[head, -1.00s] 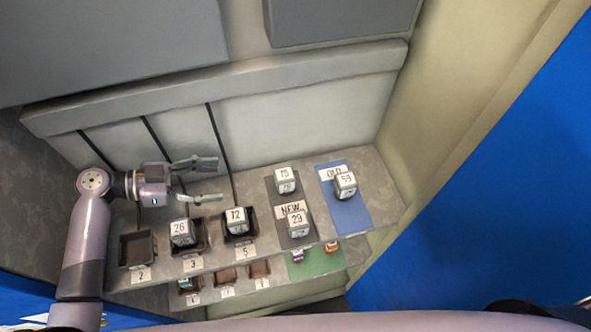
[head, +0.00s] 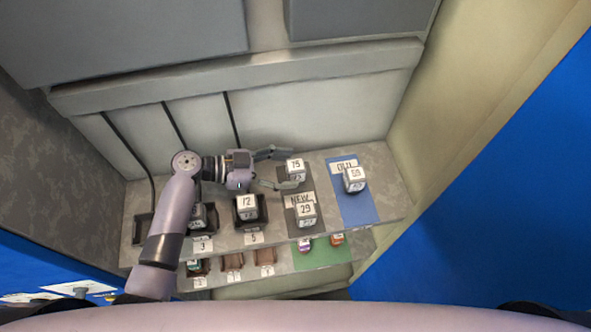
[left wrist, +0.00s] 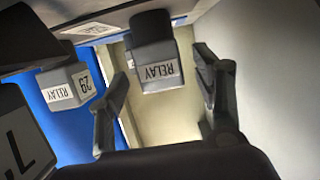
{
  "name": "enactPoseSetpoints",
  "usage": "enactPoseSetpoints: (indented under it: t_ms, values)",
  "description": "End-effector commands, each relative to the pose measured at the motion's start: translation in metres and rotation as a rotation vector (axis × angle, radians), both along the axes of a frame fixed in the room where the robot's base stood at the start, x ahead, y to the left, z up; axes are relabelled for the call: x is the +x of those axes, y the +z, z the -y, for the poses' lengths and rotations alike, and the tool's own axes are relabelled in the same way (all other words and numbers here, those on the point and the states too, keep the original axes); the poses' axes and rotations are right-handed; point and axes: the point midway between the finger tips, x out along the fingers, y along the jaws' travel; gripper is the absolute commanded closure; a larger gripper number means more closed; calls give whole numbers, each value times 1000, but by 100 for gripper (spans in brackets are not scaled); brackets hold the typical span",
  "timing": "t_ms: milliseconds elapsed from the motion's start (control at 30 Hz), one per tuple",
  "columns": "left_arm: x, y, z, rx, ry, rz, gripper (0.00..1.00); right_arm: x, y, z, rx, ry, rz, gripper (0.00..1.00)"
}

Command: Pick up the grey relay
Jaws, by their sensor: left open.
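A grey relay (head: 294,168) marked 75 stands on the dark mat at the back of the shelf. My left gripper (head: 285,169) is open, with a finger on each side of this relay. In the left wrist view a grey relay (left wrist: 157,72) with a RELAY label appears between the open fingers (left wrist: 162,75); I cannot tell whether they touch it. Other similar grey relays are one marked 29 (head: 306,210) on the NEW mat, one marked 59 (head: 354,179) on the blue OLD mat, and one marked 12 (head: 247,206) in a black tray. My right gripper is not seen.
The blue mat (head: 356,208) lies at the right of the grey shelf (head: 391,182). Black trays stand at left, partly behind my left arm. A lower shelf holds brown trays and a green mat (head: 322,256). A cabinet wall (head: 325,108) rises behind.

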Motion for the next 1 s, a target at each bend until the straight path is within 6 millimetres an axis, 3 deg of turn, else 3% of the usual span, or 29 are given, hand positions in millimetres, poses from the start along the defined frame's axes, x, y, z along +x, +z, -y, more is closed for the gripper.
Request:
enactPoseSetpoints:
  t_ms: [200, 467, 1000]
  values:
    - [5, -7, 25, -1, 0, -1, 40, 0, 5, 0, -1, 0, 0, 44]
    - [5, -9, 27, 0, 0, 0, 40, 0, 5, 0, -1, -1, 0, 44]
    - [5, -9, 27, 0, 0, -1, 76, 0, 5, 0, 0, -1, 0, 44]
